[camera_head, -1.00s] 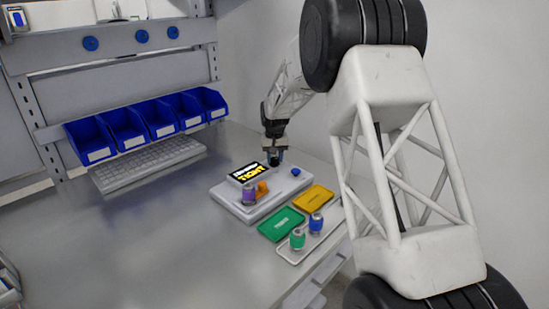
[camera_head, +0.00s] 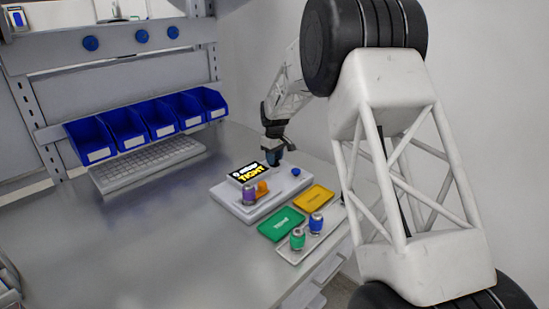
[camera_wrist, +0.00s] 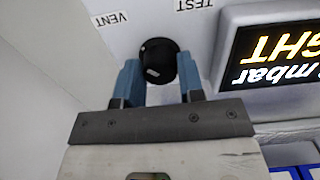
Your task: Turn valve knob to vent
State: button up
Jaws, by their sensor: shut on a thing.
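The black valve knob (camera_wrist: 158,52) sits on the pale device, between the blue fingers of my gripper (camera_wrist: 157,78) in the wrist view. The fingers are shut on its sides. A small white mark shows on the knob's lower part, on the side away from the printed labels VENT (camera_wrist: 110,18) and TEST (camera_wrist: 195,5). In the head view my gripper (camera_head: 274,156) is at the back of the device (camera_head: 240,212) and hides the knob. The display (camera_head: 250,173) reads TIGHT in yellow, with a white mbar line above.
A purple-banded part (camera_head: 249,193) and an orange one (camera_head: 262,187) stand on the device. A blue button (camera_head: 296,171) is at its right. Green (camera_head: 281,224) and yellow (camera_head: 313,199) trays lie in front. A keyboard (camera_head: 147,163) and blue bins (camera_head: 125,128) are at the left.

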jog(key=shift+r, duration=0.1)
jog(key=o, duration=0.9)
jog(key=shift+r, duration=3.85)
